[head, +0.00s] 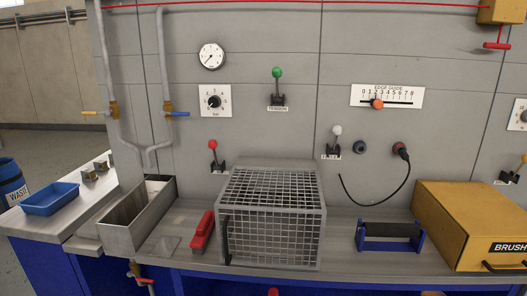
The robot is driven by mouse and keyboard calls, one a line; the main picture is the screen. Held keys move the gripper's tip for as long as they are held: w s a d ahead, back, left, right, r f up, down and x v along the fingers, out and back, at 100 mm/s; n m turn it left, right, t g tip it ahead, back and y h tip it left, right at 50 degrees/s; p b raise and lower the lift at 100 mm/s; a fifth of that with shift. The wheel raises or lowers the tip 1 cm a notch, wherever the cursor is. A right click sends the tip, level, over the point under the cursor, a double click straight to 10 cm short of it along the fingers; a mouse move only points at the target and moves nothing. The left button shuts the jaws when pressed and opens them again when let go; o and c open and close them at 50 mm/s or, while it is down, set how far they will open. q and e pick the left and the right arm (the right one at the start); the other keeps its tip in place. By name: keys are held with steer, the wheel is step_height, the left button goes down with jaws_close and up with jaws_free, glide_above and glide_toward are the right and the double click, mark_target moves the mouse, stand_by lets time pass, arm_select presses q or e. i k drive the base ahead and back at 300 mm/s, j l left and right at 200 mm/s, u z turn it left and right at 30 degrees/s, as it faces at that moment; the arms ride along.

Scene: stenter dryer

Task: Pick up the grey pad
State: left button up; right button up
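A small flat grey piece (167,245), which looks like the grey pad, lies on the grey counter (345,262) between the open metal trough and a red tool. It is close in colour to the counter, so its edges are faint. Neither of my grippers shows in the head view.
The metal trough (122,238) stands left of the grey piece, and the red tool (202,232) and wire cage (275,222) stand right. A blue stand (421,242) and yellow box (470,215) are farther right. A blue tray (48,200) sits far left. Levers stick out from the wall.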

mark_target(88, 231)
steer(key=u, duration=1.25)
